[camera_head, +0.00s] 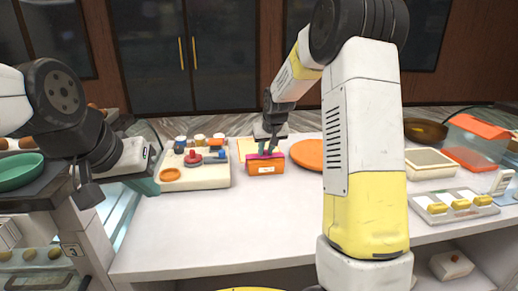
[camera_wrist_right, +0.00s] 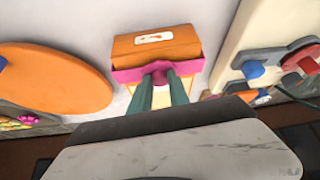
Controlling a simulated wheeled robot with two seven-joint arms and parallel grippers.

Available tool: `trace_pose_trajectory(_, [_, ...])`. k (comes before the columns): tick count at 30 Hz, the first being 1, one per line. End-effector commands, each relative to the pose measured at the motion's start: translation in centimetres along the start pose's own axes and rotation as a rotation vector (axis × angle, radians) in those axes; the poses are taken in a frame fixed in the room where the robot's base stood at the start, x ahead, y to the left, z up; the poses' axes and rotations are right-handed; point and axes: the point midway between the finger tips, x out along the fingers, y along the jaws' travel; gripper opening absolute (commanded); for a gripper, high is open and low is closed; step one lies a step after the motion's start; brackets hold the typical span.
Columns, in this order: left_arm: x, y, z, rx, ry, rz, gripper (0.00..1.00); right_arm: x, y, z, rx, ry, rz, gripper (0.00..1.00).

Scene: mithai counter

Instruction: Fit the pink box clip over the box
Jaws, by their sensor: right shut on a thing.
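The orange box (camera_head: 266,169) with a white label sits on the white counter near its back. It also shows in the right wrist view (camera_wrist_right: 185,42). The pink clip (camera_head: 279,155) lies along the box's top edge; in the right wrist view the clip (camera_wrist_right: 126,75) runs across the near side of the box. I cannot tell whether it is fully seated. My right gripper (camera_head: 266,149) is shut on the clip from above, its green fingers (camera_wrist_right: 160,72) meeting at the clip's middle. My left gripper (camera_head: 146,185) is at the counter's left edge, away from the box; its finger gap is unclear.
A cream tray (camera_head: 205,183) with small coloured pieces stands left of the box. An orange round plate (camera_head: 308,153) lies close on its right, partly behind my right arm. A tray with yellow pieces (camera_head: 427,214) is further right. The counter's front left is clear.

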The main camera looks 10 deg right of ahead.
Motion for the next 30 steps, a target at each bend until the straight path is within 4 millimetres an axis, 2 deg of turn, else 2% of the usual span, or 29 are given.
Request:
trace_pose_trajectory(4, [0.0, 0.0, 0.0, 0.0, 0.0, 0.0, 0.0, 0.0, 0.0, 0.0, 0.0, 0.0, 0.0, 0.0])
trace_pose_trajectory(5, [0.0, 0.0, 0.0, 0.0, 0.0, 0.0, 0.0, 0.0, 0.0, 0.0, 0.0, 0.0, 0.0, 0.24])
trace_pose_trajectory(7, [0.0, 0.0, 0.0, 0.0, 0.0, 0.0, 0.0, 0.0, 0.0, 0.0, 0.0, 0.0, 0.0, 0.38])
trace_pose_trajectory(9, [0.0, 0.0, 0.0, 0.0, 0.0, 0.0, 0.0, 0.0, 0.0, 0.0, 0.0, 0.0, 0.0, 0.47])
trace_pose_trajectory(19, [0.0, 0.0, 0.0, 0.0, 0.0, 0.0, 0.0, -0.2, 0.0, -0.1, 0.0, 0.001, 0.0, 0.47])
trace_pose_trajectory(30, [0.0, 0.0, 0.0, 0.0, 0.0, 0.0, 0.0, -2.7, 0.0, -1.6, 0.0, 0.002, 0.0, 0.47])
